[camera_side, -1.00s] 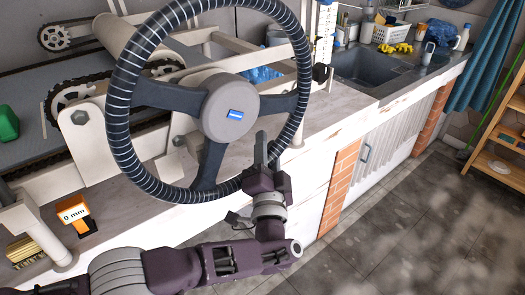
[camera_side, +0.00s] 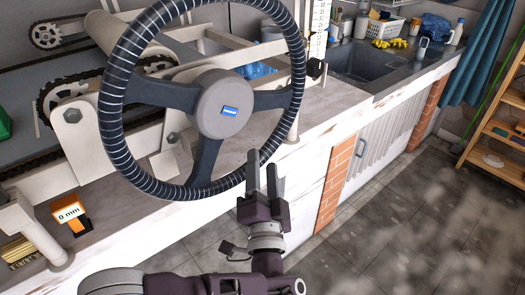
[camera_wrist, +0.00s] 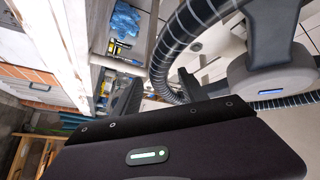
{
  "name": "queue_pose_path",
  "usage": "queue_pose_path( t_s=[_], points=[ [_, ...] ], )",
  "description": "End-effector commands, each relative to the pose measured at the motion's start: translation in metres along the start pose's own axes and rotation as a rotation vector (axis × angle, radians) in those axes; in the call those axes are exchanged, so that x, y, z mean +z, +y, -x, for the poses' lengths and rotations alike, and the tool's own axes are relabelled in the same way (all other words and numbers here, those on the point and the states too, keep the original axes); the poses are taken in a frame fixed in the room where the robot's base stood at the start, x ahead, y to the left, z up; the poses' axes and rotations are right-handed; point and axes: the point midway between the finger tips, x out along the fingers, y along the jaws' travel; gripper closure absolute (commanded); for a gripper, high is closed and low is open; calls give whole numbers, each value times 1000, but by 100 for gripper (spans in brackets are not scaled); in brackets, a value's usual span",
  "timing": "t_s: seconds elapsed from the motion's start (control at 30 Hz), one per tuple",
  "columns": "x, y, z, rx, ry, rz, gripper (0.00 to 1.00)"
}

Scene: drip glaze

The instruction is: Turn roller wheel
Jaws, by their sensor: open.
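The roller wheel is a large dark blue-black steering wheel (camera_side: 112,130) with light bands around its rim, three dark spokes and a grey hub (camera_side: 222,103) with a blue badge. My purple gripper (camera_side: 263,163) is open at the lower right of the rim, its two fingers pointing up. The fingers overlap the rim in the side view; I cannot tell whether the rim lies between them or behind. In the wrist view the rim (camera_wrist: 170,55) runs down near the fingertips (camera_wrist: 165,88), with the hub (camera_wrist: 270,75) to the right. Nothing is held.
An orange display (camera_side: 70,214) reading "0 mm" stands at the lower left of the machine. Chains and a roller (camera_side: 120,45) lie behind the wheel. A sink (camera_side: 370,65) and counter extend to the right. The floor at the lower right is free.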

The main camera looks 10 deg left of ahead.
Motion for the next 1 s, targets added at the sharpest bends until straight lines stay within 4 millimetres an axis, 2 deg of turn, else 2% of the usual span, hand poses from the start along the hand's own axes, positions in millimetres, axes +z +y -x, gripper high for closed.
queue_pose_path(
  t_s=[0.27,0.37,0.47,0.53,0.7,0.73,0.87,1.0],
  points=[
    [0,0,6,-1,1,1,50],
    [-1,0,6,1,2,-16,66],
    [-10,1,6,19,10,-154,85],
    [-22,1,6,40,28,-350,99],
    [-56,2,9,78,102,-945,100],
    [-57,-1,10,81,100,-1050,100],
    [-44,-19,23,126,26,-1513,100],
    [-29,-43,45,253,-32,-2083,100]
  ],
)
